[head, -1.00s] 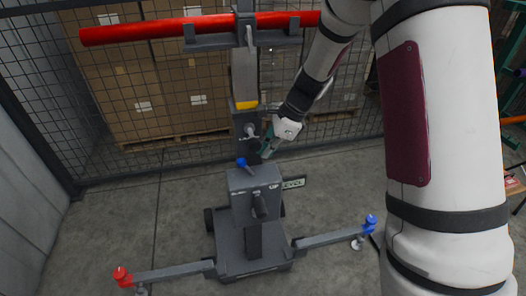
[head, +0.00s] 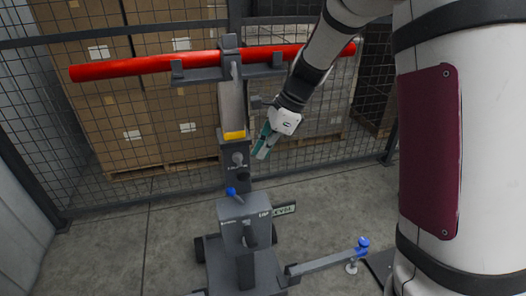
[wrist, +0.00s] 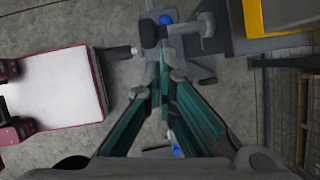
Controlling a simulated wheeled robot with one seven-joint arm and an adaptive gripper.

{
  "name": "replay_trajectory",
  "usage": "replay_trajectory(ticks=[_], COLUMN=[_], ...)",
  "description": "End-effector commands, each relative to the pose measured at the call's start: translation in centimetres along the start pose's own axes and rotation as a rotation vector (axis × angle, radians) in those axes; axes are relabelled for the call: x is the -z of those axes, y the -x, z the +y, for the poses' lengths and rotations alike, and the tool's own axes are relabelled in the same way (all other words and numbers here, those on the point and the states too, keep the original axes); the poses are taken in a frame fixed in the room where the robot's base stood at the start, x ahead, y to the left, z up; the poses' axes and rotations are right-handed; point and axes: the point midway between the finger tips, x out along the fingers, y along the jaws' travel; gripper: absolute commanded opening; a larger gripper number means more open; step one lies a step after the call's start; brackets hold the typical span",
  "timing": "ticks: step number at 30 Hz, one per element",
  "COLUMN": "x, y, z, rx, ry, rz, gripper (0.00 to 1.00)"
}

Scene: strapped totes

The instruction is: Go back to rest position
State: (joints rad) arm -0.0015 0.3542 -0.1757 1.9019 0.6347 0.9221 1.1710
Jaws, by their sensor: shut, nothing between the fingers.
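My gripper (head: 262,150) is shut and empty in the head view, with teal fingers pointing down and left. It hangs just right of the grey column of a lifting stand (head: 232,165), apart from it as far as the head view shows. In the wrist view the teal fingers of my gripper (wrist: 163,85) come together at their tips. The grey stand, with a dark-knobbed handle (wrist: 150,34), lies beyond the tips there.
The stand carries a long red bar (head: 130,69) in a cradle on top. Its leg (head: 325,262) with a blue knob reaches out to the right. A mesh fence (head: 100,195) stands behind, with stacked cartons (head: 185,125) beyond. Bare concrete floor (head: 340,210) lies right of the stand.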

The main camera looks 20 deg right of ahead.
Motion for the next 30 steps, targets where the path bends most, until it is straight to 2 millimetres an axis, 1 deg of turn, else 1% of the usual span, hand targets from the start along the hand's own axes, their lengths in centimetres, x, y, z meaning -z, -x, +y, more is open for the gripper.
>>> replay_trajectory(ticks=[4, 5, 8, 11, 12, 14, 18, 24, 27, 30], x=[-0.2, -0.4, -1.1, -1.7, -1.9, -2.2, -2.3, -1.4, -0.6, 0.4], y=[0.5, 0.9, 2.8, 5.4, 6.3, 7.7, 10.4, 13.1, 13.9, 14.4], z=[0.4, 0.7, 2.4, 5.0, 6.3, 8.1, 12.4, 18.5, 21.4, 23.8], rx=[0.003, 0.006, 0.017, 0.030, 0.034, 0.040, 0.046, 0.032, 0.014, -0.014], ry=[0.029, 0.050, 0.165, 0.340, 0.420, 0.537, 0.809, 1.187, 1.368, 1.528], rz=[0.003, 0.005, 0.019, 0.048, 0.063, 0.087, 0.156, 0.282, 0.356, 0.430], gripper=[0.00, 0.00, 0.00, 0.00, 0.00, 0.00, 0.00, 0.00, 0.00, 0.00])
